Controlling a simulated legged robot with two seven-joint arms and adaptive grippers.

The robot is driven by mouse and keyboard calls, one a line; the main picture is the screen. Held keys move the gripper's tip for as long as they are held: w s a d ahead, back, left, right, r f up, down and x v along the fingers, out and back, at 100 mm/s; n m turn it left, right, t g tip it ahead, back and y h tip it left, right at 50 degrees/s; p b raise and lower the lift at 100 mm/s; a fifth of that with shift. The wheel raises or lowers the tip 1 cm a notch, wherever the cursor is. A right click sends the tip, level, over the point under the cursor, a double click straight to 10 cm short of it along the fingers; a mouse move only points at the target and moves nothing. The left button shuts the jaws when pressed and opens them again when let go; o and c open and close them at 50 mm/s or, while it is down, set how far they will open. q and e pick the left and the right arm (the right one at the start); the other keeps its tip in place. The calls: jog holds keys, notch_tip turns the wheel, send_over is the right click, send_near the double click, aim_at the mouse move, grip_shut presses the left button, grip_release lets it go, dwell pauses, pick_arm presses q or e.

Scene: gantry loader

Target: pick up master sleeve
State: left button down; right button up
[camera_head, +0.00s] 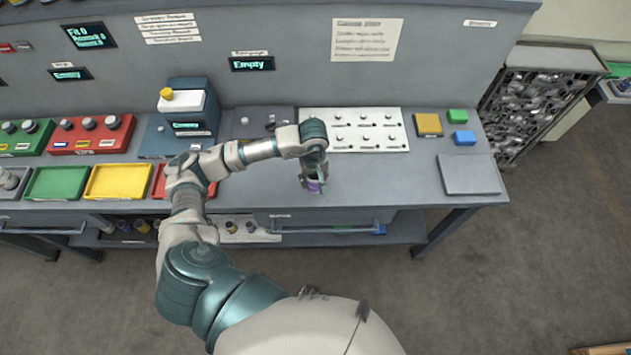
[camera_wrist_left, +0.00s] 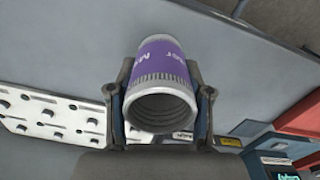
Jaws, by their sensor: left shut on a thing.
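The master sleeve (camera_wrist_left: 160,82) is a hollow grey metal cylinder with a knurled ring and a purple band with white lettering. In the left wrist view it sits between the two fingers of my left gripper (camera_wrist_left: 158,105), which is shut on it, one finger on each side. Its open end faces the camera. In the head view my left gripper (camera_head: 314,180) points down over the front part of the bench, and a bit of the purple sleeve shows at its fingertips. I cannot tell whether the sleeve touches the bench top. My right gripper is not in view.
A white pegged board (camera_head: 355,146) lies just behind the gripper. Green (camera_head: 57,183) and yellow (camera_head: 118,181) trays stand left. Bare bench lies right of the gripper.

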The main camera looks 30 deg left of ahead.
pick_arm(q)
jog(key=s+d, duration=0.2)
jog(key=s, duration=0.1)
jog(key=shift+s+d, duration=0.25)
jog(key=shift+d, duration=0.1)
jog(key=s+d+r+b, duration=0.1)
jog(key=s+d, duration=0.6)
jog(key=s, duration=0.1)
jog(key=shift+s+b, duration=0.2)
jog(key=shift+b, duration=0.15)
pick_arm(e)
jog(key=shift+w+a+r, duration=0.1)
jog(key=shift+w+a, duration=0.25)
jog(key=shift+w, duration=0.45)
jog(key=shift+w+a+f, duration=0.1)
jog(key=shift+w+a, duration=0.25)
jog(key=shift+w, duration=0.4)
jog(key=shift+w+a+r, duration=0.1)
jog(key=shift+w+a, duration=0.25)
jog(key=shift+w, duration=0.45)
pick_arm(q)
jog(key=shift+r, duration=0.15)
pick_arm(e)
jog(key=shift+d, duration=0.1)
